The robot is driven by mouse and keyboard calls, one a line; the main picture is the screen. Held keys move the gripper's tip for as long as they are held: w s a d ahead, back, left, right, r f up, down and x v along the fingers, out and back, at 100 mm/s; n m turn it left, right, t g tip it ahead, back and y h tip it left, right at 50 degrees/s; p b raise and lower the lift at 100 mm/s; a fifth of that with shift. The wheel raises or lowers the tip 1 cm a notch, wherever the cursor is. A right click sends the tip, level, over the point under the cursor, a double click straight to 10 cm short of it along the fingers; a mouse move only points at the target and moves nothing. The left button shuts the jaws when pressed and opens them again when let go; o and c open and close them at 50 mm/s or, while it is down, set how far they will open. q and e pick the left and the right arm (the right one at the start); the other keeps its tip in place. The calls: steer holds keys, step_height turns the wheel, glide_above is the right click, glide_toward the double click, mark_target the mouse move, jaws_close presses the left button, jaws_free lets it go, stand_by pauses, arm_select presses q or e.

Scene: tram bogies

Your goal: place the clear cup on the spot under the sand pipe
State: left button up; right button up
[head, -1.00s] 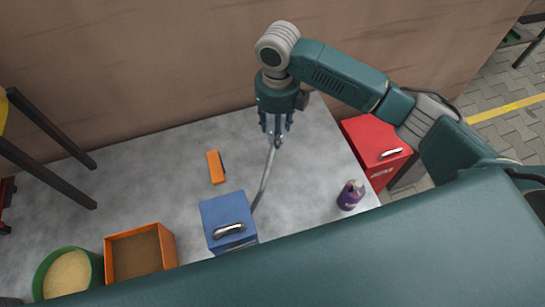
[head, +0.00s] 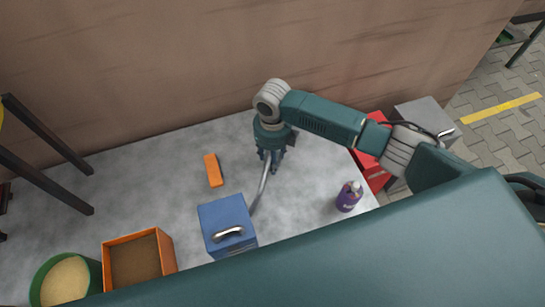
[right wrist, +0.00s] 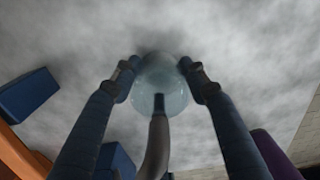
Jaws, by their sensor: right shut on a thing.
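The clear cup (right wrist: 160,85) shows in the right wrist view as a pale, see-through round shape between the fingers of my right gripper (right wrist: 158,72). The fingers are shut on it from both sides. In the head view my right gripper (head: 272,163) is low over the grey surface, behind the blue box, and the cup cannot be made out. The grey sand pipe (head: 262,188) rises from beside the blue box to the gripper. In the wrist view the pipe's dark end (right wrist: 158,104) overlaps the cup. The spot is not visible. My left gripper is not in view.
A blue box (head: 226,220) with a handle stands close to the pipe. An orange block (head: 213,170) lies left of the gripper. A purple bottle (head: 349,197) and a red box (head: 368,172) are to the right.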

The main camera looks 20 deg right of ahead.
steer(key=o, duration=0.8)
steer(key=shift+f, duration=0.1)
steer(key=shift+o, duration=1.3)
steer(key=shift+r, duration=0.25)
step_height(320, 180, up, 12)
steer(key=shift+f, duration=0.1)
